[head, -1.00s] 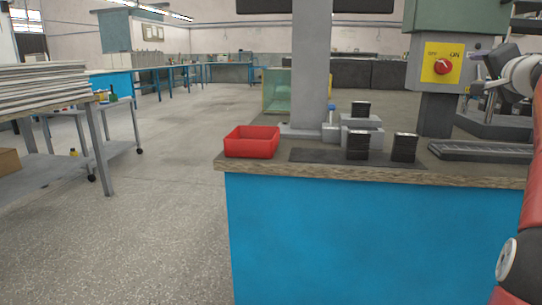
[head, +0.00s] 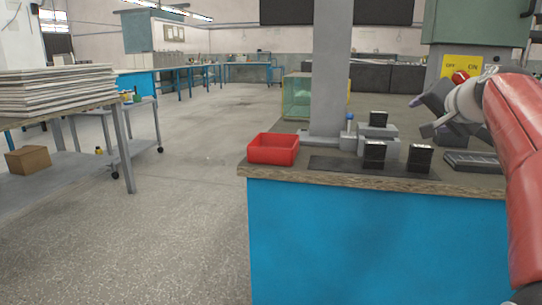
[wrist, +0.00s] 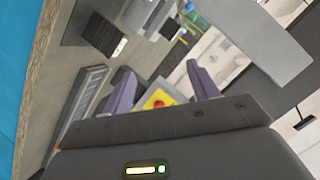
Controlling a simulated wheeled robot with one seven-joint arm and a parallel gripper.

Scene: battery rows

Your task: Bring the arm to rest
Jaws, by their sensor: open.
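My gripper (head: 432,115) is at the right of the head view, at the end of my red arm, above the bench's right part. In the wrist view its two purple-grey fingers (wrist: 162,88) stand apart with nothing between them. Three black batteries show in the head view: one at the back (head: 378,118) on a grey block, one at the front (head: 374,155), and one to the right (head: 420,158). The gripper is apart from all of them. The front two stand upright on or by a dark mat (head: 330,165).
A red bin (head: 273,149) sits at the bench's left corner. A grey column (head: 326,90) rises behind the mat. A yellow switch panel (head: 460,68) with a red knob is behind the gripper. A dark tray (head: 474,162) lies at right. The floor at left is open.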

